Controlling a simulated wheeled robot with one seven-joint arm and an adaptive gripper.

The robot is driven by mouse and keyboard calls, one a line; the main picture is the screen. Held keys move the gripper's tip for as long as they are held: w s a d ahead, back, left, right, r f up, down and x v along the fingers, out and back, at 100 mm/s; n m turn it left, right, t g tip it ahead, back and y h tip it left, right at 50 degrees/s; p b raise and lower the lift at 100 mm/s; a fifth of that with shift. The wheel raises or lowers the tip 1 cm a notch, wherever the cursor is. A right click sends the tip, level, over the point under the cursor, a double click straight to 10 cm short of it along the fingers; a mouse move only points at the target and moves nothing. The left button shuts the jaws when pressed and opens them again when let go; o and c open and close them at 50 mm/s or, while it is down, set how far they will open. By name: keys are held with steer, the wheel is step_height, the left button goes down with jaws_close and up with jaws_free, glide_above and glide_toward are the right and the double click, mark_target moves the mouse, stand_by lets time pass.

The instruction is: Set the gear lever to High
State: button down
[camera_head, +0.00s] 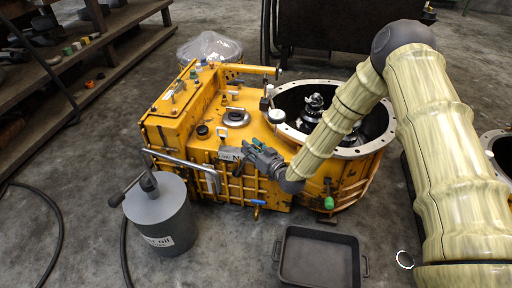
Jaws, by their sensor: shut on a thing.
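The yellow transmission housing (180,140) stands on the floor in the middle of the view. A pale plate (230,154) with dark lettering, an "N" among it, sits on its front face. My gripper (250,153) reaches in from the right, just right of this plate. It is shut on what appears to be the gear lever, which is mostly hidden by the fingers. The lever's exact position cannot be told at this size.
A grey waste oil can (160,222) stands at front left, below a grey bent pipe (180,160). A black tray (318,262) lies on the floor in front. The round open bell housing (372,143) is beside my forearm. Shelves (85,50) stand at back left.

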steer(key=shift+s+d+f+y, duration=0.1)
steer(key=shift+d+f+y, duration=0.15)
steer(key=shift+d, duration=0.2)
steer(key=c, duration=1)
jaws_free()
steer(key=v, duration=1.2)
steer(key=shift+a, duration=0.1)
